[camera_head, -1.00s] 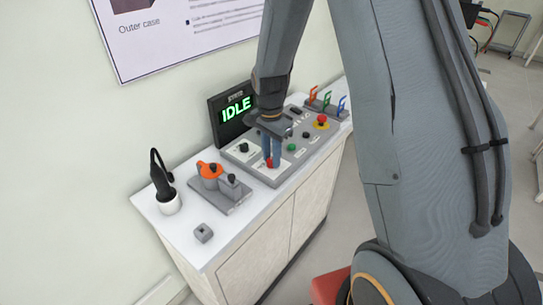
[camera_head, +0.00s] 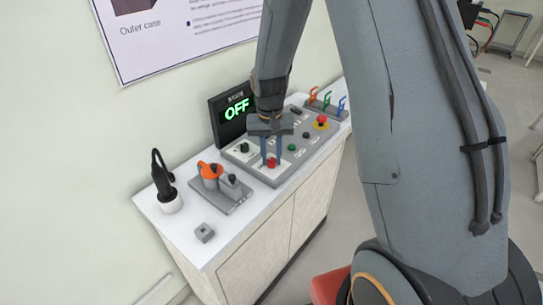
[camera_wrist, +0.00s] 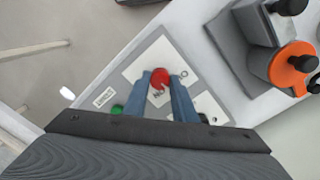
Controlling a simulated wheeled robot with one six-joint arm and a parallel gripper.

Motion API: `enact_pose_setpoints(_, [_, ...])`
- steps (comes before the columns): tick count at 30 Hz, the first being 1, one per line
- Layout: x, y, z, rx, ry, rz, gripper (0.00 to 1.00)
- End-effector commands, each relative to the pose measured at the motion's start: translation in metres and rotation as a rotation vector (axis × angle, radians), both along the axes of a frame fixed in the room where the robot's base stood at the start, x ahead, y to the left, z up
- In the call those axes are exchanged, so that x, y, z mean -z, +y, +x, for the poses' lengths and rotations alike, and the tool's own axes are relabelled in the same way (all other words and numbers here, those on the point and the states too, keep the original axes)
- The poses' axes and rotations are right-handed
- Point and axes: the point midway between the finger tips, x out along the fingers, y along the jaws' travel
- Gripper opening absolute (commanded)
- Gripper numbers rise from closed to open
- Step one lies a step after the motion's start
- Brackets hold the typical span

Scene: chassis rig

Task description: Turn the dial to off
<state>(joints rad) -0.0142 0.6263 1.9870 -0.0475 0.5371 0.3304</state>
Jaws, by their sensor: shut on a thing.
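The red dial (camera_head: 272,164) sits on a white plate at the front of the grey control panel (camera_head: 238,157). In the wrist view the dial (camera_wrist: 159,77) is between my two blue fingers, with printed marks around it, partly hidden. My gripper (camera_head: 271,158) points down over the panel and is shut on the dial; it also shows in the wrist view (camera_wrist: 160,82). The display (camera_head: 236,110) behind the panel reads OFF in green letters.
The panel also has a black knob (camera_head: 244,147), a green button (camera_head: 292,147) and a red mushroom button (camera_head: 321,121). Left stand an orange part (camera_head: 208,170) on a grey base, a black tool in a white cup (camera_head: 170,203) and a small grey block (camera_head: 204,233).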

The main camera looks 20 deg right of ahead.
Motion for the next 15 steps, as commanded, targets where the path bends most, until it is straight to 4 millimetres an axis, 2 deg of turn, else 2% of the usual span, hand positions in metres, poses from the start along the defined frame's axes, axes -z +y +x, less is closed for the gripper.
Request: enact_pose_setpoints(15, [-0.0009, 0.0008, 0.0004, -0.464, -0.002, 0.000, 0.02])
